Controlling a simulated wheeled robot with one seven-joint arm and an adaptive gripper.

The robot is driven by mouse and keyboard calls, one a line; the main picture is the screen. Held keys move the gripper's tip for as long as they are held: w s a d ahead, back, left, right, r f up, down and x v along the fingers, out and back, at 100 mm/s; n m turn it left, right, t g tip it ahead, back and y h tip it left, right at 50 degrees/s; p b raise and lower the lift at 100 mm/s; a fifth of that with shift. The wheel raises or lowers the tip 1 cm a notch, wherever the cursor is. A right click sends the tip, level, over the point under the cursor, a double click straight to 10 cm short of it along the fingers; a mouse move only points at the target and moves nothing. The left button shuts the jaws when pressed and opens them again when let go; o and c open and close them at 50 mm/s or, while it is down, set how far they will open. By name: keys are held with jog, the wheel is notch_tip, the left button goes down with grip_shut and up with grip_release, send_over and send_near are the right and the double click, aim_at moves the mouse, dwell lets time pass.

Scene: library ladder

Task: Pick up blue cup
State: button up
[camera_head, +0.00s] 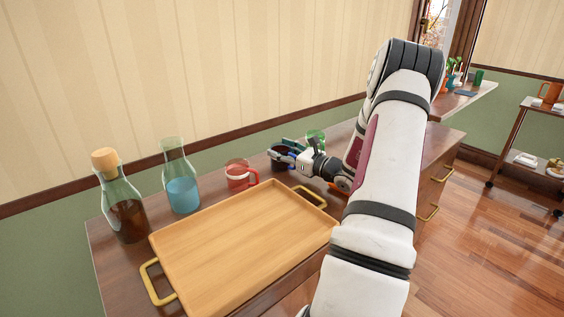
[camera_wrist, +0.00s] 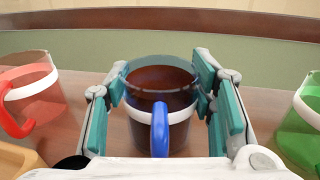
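The blue cup (camera_wrist: 180,112) is a clear cup with dark contents, a pale band and a blue handle facing the wrist camera. It stands upright on the wooden cabinet top. My gripper (camera_wrist: 160,85) has its teal-padded fingers spread, one on each side of the cup. The pads are very close to the cup's sides; whether they touch it is unclear. In the head view, my gripper (camera_head: 294,158) is at the far side of the cabinet and partly covers the cup (camera_head: 281,161).
A red cup (camera_head: 238,173) stands left of the blue cup, and a green cup (camera_head: 316,138) right of it. A wooden tray (camera_head: 235,240) with brass handles lies in front. A blue-liquid carafe (camera_head: 181,180) and a corked brown-liquid bottle (camera_head: 124,205) stand left. The wall runs close behind.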

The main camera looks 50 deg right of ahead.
jog(key=shift+c, duration=0.3)
notch_tip(320, 180, up, 10)
jog(key=p, duration=0.2)
dwell(0.6)
